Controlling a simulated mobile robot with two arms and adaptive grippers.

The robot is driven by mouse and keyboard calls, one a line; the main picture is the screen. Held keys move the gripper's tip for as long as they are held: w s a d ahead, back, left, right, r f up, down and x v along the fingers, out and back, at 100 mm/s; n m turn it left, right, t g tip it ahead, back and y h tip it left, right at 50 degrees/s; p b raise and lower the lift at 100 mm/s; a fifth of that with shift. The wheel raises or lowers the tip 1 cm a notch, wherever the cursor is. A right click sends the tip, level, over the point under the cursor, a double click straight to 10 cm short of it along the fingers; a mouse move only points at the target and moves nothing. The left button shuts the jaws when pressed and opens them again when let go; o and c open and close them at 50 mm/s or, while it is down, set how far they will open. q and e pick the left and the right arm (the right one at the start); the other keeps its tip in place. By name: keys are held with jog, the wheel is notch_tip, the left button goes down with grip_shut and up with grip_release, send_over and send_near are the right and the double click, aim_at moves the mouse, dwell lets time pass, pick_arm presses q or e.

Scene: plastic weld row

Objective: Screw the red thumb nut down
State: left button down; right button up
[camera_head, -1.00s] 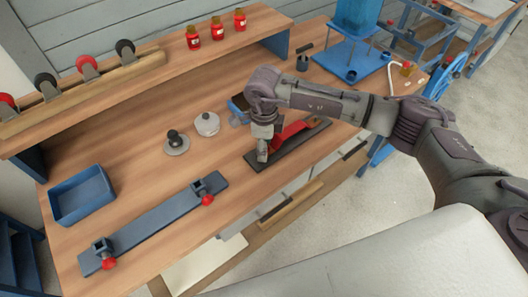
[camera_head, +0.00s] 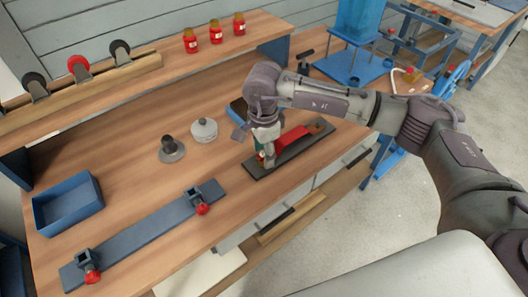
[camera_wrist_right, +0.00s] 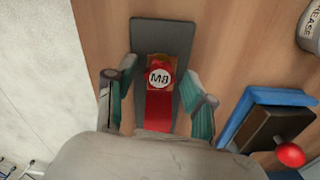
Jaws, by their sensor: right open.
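A red bar (camera_head: 296,137) with a brown end lies on a dark plate (camera_head: 318,142) on the bench. My right gripper (camera_head: 264,158) is over the plate's near-left end. Its teal fingers (camera_wrist_right: 158,105) are apart, one on each side of the red bar. A small red part shows between them in the head view; I cannot tell whether it is the thumb nut. My left gripper is not in view.
A blue bar (camera_head: 145,235) holds two clamps with red knobs (camera_head: 202,208). A blue tray (camera_head: 68,203), a dark round-based knob (camera_head: 171,150) and a grey lidded tin (camera_head: 204,130) stand on the bench. Red jars (camera_head: 215,33) are on the shelf.

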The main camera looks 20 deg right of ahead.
grip_shut()
jog(key=m, duration=1.5)
jog(key=m+p, duration=0.1)
jog(key=m, duration=0.3)
grip_release()
